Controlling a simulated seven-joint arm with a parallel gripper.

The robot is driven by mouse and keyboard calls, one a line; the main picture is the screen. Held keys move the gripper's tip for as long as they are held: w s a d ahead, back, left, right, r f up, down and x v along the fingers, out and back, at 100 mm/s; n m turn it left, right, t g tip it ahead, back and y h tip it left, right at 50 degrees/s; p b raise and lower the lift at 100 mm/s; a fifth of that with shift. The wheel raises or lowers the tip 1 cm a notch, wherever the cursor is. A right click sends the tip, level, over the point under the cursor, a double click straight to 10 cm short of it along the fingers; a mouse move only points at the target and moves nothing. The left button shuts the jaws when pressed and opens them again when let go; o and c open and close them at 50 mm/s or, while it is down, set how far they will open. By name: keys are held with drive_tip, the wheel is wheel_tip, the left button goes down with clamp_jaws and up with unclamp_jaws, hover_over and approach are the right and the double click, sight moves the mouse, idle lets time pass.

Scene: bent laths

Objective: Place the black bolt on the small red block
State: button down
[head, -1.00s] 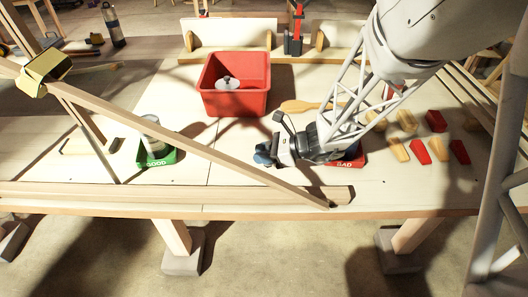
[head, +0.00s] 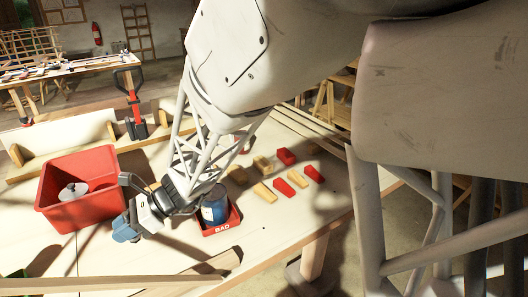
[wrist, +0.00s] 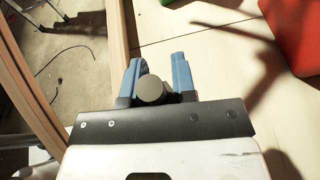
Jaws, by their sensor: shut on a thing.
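My gripper (head: 124,229) is over the near part of the bench, left of the red BAD tray. In the wrist view its blue fingers (wrist: 158,75) are shut on the black bolt (wrist: 152,89), which shows as a round dark-grey end between them. The rest of the bolt is hidden, and it cannot be made out in the head view. Small red blocks lie among tan ones to the right: one at the back (head: 286,156), one nearer (head: 284,187) and one at the right (head: 314,172). I cannot tell which is meant. My gripper is well apart from them.
The red BAD tray (head: 222,228) holds a blue can (head: 214,206), between my gripper and the blocks. A red bin (head: 48,206) with a grey object inside stands left. Long laths (head: 150,282) lie along the front. Tan blocks (head: 264,192) lie close to the red ones.

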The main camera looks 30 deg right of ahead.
drive_tip(key=w+d+r+m+t+h, duration=0.15)
drive_tip(key=w+d+m+t, duration=0.35)
drive_tip(key=d, duration=0.9)
drive_tip(key=w+d+m+t+h, duration=0.1)
drive_tip(key=w+d+t+h, duration=0.1)
drive_tip(key=w+d, duration=0.9)
drive_tip(key=s+d+m+t+h, duration=0.2)
drive_tip(key=s+d+m, duration=0.1)
drive_tip(key=d, duration=1.3)
drive_tip(key=s+d+m+t+h, duration=0.2)
drive_tip(key=d+m+h, duration=0.1)
drive_tip(key=d, duration=1.3)
wheel_tip(320, 180, down, 5)
drive_tip(key=shift+s+r, duration=0.1)
drive_tip(key=shift+y, duration=0.25)
drive_tip(key=w+d, duration=0.2)
drive_tip(key=w, duration=0.2)
drive_tip(key=w+d+f, duration=0.1)
drive_tip(key=w+d, duration=0.2)
drive_tip(key=w, duration=0.2)
drive_tip(key=w+d, duration=0.3)
drive_tip(key=w, duration=0.1)
drive_tip(key=shift+w+f, duration=0.3)
drive_tip(key=shift+w, duration=0.1)
